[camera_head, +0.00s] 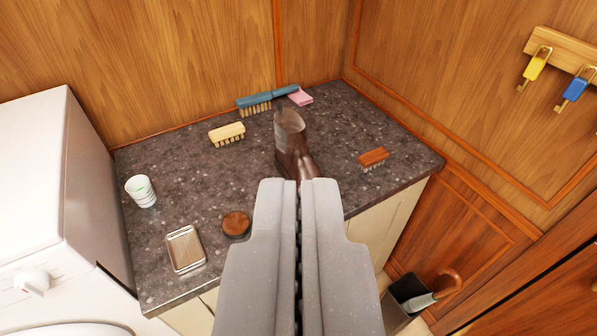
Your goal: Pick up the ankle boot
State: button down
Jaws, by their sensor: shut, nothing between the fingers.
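A brown ankle boot (291,143) stands upright on the dark speckled countertop (190,168), near its middle, with its open top showing. The front and lower part of the boot is partly hidden behind my gripper (298,183). My gripper is shut and empty, its fingertips overlapping the boot's lower part in the picture. I cannot tell whether they touch the boot.
Around the boot are a blue brush (262,100), a pink cloth (301,97), a pale brush (227,134), a reddish brush (373,158), a brown round tin (236,223), a metal tin (185,249) and a white cup (140,191). A white appliance (45,180) adjoins the counter's left. Wooden walls close the back and right.

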aim_at(305, 164)
jog(key=z, duration=0.25)
jog(key=k, duration=0.25)
jog(key=u, duration=0.6)
jog(key=i, duration=1.15)
jog(key=z, duration=0.55)
